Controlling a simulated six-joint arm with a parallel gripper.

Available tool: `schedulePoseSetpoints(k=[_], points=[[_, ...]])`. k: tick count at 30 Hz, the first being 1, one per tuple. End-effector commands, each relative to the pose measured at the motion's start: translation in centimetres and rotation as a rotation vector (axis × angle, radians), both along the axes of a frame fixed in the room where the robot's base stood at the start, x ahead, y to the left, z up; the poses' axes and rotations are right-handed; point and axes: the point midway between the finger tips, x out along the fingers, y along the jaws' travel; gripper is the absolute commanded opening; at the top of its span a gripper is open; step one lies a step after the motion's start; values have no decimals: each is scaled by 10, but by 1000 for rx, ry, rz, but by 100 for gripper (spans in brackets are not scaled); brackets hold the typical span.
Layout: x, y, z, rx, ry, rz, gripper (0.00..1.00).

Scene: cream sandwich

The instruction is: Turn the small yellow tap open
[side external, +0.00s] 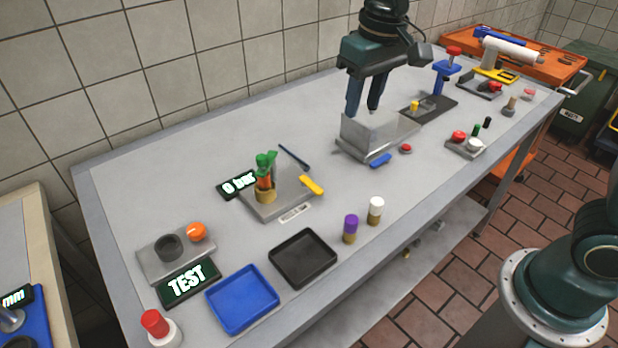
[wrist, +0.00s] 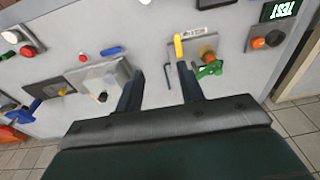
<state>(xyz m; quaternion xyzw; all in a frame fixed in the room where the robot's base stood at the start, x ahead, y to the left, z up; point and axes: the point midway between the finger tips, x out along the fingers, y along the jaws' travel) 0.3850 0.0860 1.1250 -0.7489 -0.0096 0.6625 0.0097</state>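A yellow tap handle (side external: 312,185) sits at the right edge of a grey plate (side external: 280,205) that carries a green and orange fitting (side external: 264,175). In the wrist view the yellow handle (wrist: 178,46) lies beyond my right finger, with the green fitting (wrist: 209,68) to its right. A smaller yellow knob (side external: 414,106) stands on a dark plate farther right; I cannot tell whether it is a tap. My gripper (side external: 362,111) is open and empty, above the grey metal block (side external: 372,140), well away from the yellow handle. Its two dark fingers (wrist: 160,70) are apart.
A display reading "0 bar" (side external: 238,185) lies left of the fitting. A blue tray (side external: 242,300), a black tray (side external: 303,258), and purple-capped (side external: 350,228) and white-capped (side external: 375,210) cylinders stand near the front edge. The table between block and fitting is mostly clear.

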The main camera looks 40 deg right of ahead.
Motion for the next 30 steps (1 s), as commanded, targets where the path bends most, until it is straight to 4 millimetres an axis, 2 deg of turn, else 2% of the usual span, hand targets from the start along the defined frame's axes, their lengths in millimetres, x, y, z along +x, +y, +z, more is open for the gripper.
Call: schedulePoseSetpoints(k=[6,12,18,25,30], points=[[34,27,-31,-13,69,2,38],[52,43,-53,-24,110,1,38],[58,49,-61,-27,123,1,38],[58,49,-62,-28,123,0,38],[58,49,-71,-28,124,0,38]])
